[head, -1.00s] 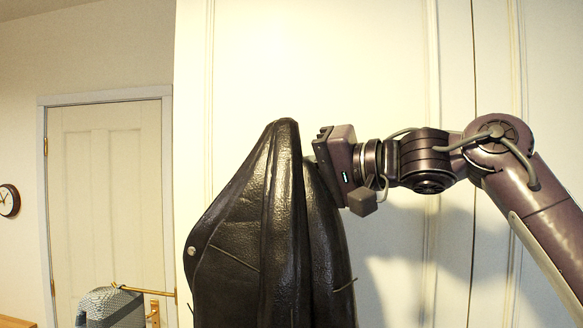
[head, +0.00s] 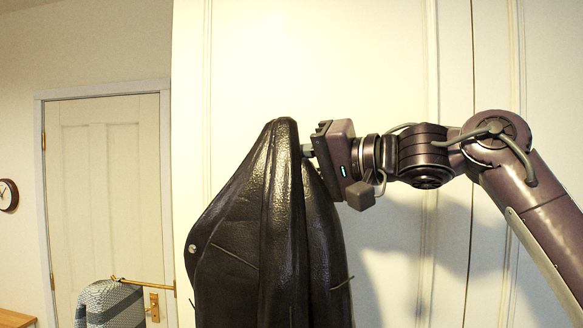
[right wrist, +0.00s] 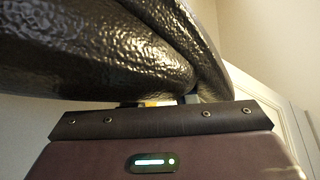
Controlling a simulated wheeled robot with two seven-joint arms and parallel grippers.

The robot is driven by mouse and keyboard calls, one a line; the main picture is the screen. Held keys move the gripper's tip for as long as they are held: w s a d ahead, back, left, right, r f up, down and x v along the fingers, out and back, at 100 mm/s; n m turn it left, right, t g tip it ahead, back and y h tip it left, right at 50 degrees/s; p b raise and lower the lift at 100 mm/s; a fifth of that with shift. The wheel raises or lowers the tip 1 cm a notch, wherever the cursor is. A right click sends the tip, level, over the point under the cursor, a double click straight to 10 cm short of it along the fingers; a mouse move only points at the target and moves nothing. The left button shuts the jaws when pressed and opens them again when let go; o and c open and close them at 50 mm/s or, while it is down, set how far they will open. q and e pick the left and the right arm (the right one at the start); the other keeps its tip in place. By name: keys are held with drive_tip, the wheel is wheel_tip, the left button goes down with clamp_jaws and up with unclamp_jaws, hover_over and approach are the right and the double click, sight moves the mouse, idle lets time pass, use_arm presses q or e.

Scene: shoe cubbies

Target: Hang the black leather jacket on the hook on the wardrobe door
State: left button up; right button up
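The black leather jacket (head: 262,230) hangs upright, gathered to a peak at its top, in front of the cream wardrobe door (head: 330,60). My right gripper (head: 307,150) reaches in from the right and is shut on the jacket near the peak; its fingertips are hidden by the leather. In the right wrist view the jacket (right wrist: 90,50) lies across the fingers, just beyond the gripper body (right wrist: 160,150). No hook on the wardrobe door shows; the jacket covers part of the door. My left gripper is not in view.
A grey patterned garment (head: 110,305) hangs by a brass rod (head: 145,285) at the lower left, before a white room door (head: 105,200). A wall clock (head: 8,195) and a wooden surface edge (head: 15,318) are at far left. The wardrobe front above the jacket is clear.

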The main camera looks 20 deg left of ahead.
drive_tip(key=shift+o, duration=0.4)
drive_tip(key=shift+s, duration=0.1)
drive_tip(key=shift+f, duration=0.35)
drive_tip(key=d+r+b, duration=0.1)
drive_tip(key=d+b, duration=0.3)
drive_tip(key=d, duration=0.4)
drive_tip(key=shift+s, duration=0.3)
